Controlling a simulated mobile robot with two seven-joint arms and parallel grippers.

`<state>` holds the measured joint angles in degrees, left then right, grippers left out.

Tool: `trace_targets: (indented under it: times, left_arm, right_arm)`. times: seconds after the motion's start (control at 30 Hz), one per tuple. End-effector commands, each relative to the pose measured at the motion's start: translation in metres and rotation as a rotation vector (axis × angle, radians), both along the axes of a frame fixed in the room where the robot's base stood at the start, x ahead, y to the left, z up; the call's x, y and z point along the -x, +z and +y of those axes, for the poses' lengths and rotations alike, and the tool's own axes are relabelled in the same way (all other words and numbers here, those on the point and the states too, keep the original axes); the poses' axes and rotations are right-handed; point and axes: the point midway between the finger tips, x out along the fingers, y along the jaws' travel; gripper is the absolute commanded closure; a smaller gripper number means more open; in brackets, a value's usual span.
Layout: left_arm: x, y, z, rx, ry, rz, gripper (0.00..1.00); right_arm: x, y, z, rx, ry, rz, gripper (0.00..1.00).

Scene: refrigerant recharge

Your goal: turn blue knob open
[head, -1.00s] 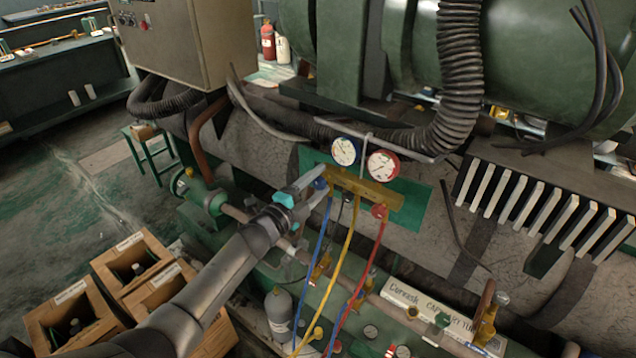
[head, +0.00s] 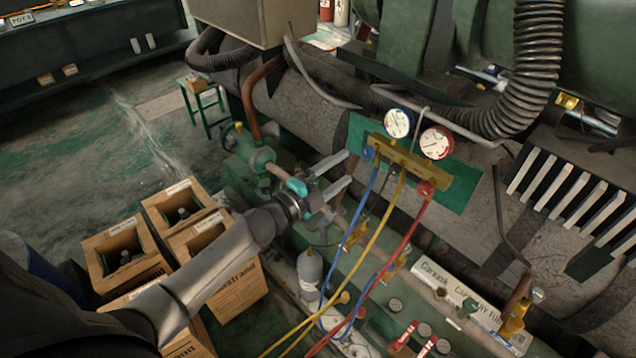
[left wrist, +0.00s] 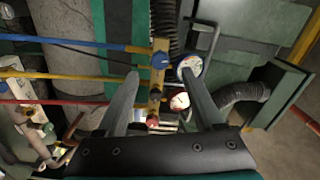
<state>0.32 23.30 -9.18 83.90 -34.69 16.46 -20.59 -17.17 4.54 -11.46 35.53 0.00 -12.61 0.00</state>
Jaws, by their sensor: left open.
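The blue knob (head: 369,153) sits on the left end of the brass gauge manifold (head: 410,168), below the blue-rimmed gauge (head: 398,123). It also shows in the left wrist view (left wrist: 160,61). My left gripper (head: 347,167) is open and empty, just left of the knob, with a gap between fingertips and knob. In the left wrist view the fingers (left wrist: 162,76) spread on both sides of the manifold, with the knob beyond them. The knob's turned position is too small to tell. My right gripper is not in view.
A red-rimmed gauge (head: 436,142) and a red knob (head: 424,188) are on the manifold. Blue, yellow (head: 385,225) and red hoses hang below it. A green valve (head: 248,157) stands left of my gripper. Wooden crates (head: 125,250) stand on the floor at left.

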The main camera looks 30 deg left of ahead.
Motion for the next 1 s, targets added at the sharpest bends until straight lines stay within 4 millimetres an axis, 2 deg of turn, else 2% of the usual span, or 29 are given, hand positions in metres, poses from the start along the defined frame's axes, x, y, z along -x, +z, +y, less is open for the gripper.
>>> trace_targets:
  times: [0.2, 0.4, 0.6, 1.0]
  left_arm:
    - [0.034, -0.001, 0.012, -0.002, -0.001, 0.001, 0.31]
    - [0.053, 0.0, 0.019, -0.002, 0.0, 0.0, 0.31]
    - [0.059, 0.0, 0.021, -0.002, -0.001, -0.001, 0.31]
    - [0.059, 0.0, 0.021, -0.002, -0.001, -0.001, 0.31]
  right_arm:
    - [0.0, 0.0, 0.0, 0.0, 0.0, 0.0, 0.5]
    - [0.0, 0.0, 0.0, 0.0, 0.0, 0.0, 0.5]
    - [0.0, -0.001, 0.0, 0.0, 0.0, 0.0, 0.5]
    - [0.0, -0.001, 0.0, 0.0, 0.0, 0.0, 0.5]
